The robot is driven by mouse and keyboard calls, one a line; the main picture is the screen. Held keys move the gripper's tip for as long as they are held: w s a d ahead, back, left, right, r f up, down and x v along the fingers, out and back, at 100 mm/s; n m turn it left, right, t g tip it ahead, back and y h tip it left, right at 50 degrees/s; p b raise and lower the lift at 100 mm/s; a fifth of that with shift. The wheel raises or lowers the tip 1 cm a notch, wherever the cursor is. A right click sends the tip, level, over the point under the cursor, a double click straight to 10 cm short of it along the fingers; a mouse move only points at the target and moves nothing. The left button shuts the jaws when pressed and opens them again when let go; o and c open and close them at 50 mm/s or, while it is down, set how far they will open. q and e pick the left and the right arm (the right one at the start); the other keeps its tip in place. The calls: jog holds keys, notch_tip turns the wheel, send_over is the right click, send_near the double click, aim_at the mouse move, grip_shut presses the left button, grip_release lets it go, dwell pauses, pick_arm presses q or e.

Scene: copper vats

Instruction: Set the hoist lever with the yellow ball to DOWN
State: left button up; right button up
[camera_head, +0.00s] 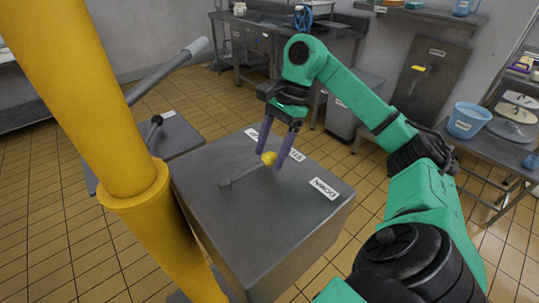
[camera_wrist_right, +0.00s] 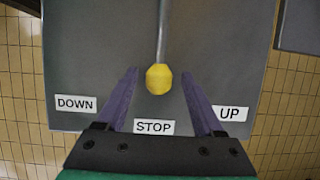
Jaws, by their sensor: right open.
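The hoist lever (camera_head: 246,171) lies over the top of a grey box (camera_head: 205,200) and ends in a yellow ball (camera_head: 269,158). In the right wrist view the ball (camera_wrist_right: 158,79) points toward the STOP label (camera_wrist_right: 154,127). The DOWN label (camera_wrist_right: 76,104) is to its left there and the UP label (camera_wrist_right: 232,114) to its right. In the head view DOWN (camera_head: 324,188) is nearest the right edge of the box. My right gripper (camera_head: 271,159) is open, its purple fingers on either side of the ball with gaps. My left gripper is not in view.
A thick yellow post (camera_head: 130,190) stands left of the box. Behind it are a second grey box with a black-ball lever (camera_head: 155,120) and a long grey handle (camera_head: 197,46). A side table with a blue bucket (camera_head: 468,120) stands at the right. Tiled floor lies between.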

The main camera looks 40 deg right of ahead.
jog(key=shift+s+f, duration=0.1)
jog(key=shift+f, duration=0.1)
grip_shut()
dwell(1.3)
